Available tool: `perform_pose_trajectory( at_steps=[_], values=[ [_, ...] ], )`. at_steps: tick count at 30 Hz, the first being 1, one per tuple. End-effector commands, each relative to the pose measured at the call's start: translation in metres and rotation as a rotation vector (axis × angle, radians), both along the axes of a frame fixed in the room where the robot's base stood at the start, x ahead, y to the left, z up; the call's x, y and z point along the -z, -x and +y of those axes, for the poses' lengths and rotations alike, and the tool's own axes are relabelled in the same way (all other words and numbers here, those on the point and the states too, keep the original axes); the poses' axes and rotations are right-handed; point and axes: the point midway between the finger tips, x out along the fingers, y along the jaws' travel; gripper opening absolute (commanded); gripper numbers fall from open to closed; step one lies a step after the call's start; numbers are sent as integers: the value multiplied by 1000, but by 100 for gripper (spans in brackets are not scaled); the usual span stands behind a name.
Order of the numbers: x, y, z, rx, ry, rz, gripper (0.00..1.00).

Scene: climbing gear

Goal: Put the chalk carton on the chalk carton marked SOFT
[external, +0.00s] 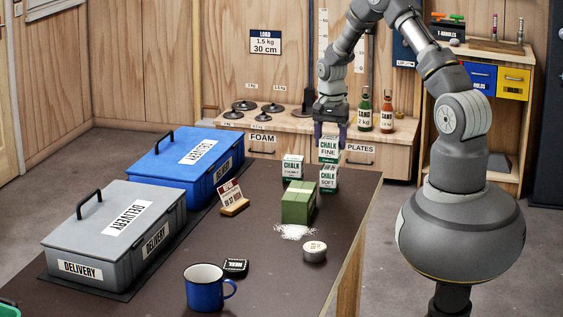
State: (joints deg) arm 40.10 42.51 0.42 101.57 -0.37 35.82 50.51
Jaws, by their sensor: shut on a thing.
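My gripper (329,133) points down and is shut on a white and green chalk carton (328,150) marked FINE. I hold this carton upright. The chalk carton marked SOFT (328,180) stands on the dark table directly below it in the picture. The underside of the FINE carton meets the top of the SOFT carton in this view. I cannot tell whether they touch or a small gap is left. Another chalk carton (292,168) stands to the left, its smaller word too small to read.
A green block-like box (297,203) stands just in front of the cartons, with spilled white powder (295,231) and a small round tin (314,251) nearby. A card stand (232,199), blue case (178,158), grey case (110,225) and blue mug (206,289) are on the table (270,275).

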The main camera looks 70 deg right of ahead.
Motion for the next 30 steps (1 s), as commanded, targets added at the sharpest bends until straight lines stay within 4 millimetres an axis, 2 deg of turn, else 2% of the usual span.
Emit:
perform_pose_trajectory(
  at_steps=[1, 3, 13, 14, 17, 26, 30],
  values=[
    [12, 1, 0, 1, -2, 2, 30],
    [19, 0, 1, 0, -2, 1, 30],
    [21, 0, 1, 0, -1, 0, 30],
    [22, 0, 1, 0, -1, 0, 66],
    [21, 0, 1, 0, -1, 0, 89],
    [19, 0, 1, -1, -1, 0, 89],
    [5, 0, 0, 0, 1, -1, 89]
  ],
)
